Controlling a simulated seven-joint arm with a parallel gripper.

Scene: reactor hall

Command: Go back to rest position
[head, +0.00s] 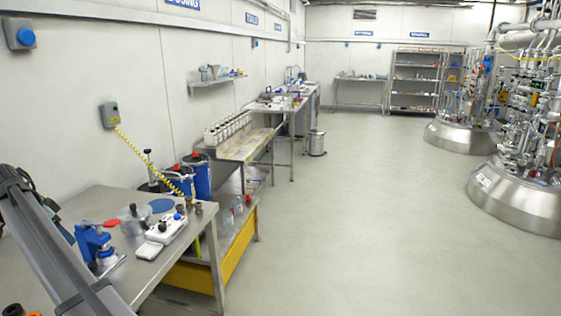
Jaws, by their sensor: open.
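My gripper does not show in the head view. The task names no object. A metal work table (160,265) stands at the lower left. On it are a blue clamp-like device (95,245), a clear tub (133,218), a white instrument (166,229) with dark knobs, a small white box (149,250), a blue disc (162,205) and a red disc (102,222). A dark grey diagonal bar crosses the lower left corner and hides part of the table; I cannot tell what it belongs to.
Blue drums (200,178) stand behind the table, beside a yellow-fronted low shelf (240,240). A bench with a row of white bottles (228,127) stands beyond. Steel reactor vessels (510,200) stand at the right. The grey floor (370,220) between is clear.

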